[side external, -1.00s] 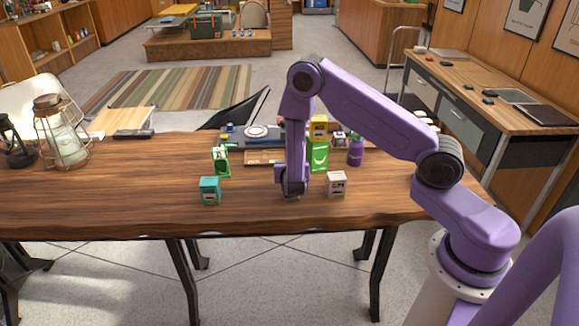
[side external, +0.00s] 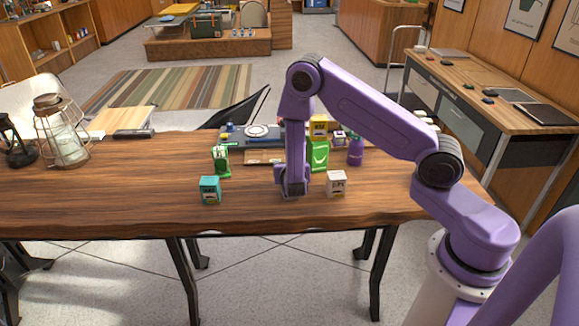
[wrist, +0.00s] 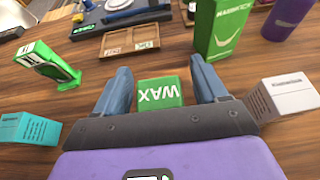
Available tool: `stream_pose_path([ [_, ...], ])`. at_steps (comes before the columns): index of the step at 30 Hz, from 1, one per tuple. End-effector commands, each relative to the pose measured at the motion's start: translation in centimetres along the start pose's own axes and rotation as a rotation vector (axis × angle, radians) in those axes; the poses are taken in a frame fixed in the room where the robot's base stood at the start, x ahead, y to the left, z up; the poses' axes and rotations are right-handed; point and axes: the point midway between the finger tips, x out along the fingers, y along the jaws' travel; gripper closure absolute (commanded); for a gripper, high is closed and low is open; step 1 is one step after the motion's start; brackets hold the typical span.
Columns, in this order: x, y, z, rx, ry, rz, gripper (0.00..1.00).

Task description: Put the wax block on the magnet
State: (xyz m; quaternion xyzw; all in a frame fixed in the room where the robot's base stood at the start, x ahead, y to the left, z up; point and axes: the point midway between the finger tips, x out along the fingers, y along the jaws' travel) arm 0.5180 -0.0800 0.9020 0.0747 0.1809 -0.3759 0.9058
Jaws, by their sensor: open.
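The wax block (wrist: 160,92) is a small green block with white WAX lettering on top, lying on the wooden table in the wrist view. My gripper (wrist: 160,66) is open, with one finger to each side of the block in that view; I see no finger pressed against it. In the side external view my gripper (side external: 292,194) is low over the table, and the wax block cannot be made out there. I cannot tell for sure which thing is the magnet.
A teal box (wrist: 28,128) is left and a pale box (wrist: 289,96) right of my gripper. A green-and-white item (wrist: 50,64) stands left, a tall green box (wrist: 221,28) ahead right. A wooden tray (wrist: 118,46) and purple bottle (side external: 355,154) are farther back. The front left table is clear.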

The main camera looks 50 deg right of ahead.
Motion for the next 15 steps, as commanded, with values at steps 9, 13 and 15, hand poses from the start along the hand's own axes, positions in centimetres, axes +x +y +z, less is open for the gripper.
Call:
stream_pose_path([
  [9,-6.4,0.2,0.0,-0.002,-0.002,0.008,0.28],
  [13,-8.6,0.1,0.0,-0.002,-0.002,0.007,0.28],
  [15,-9.6,0.1,0.0,-0.001,-0.001,0.006,0.28],
])
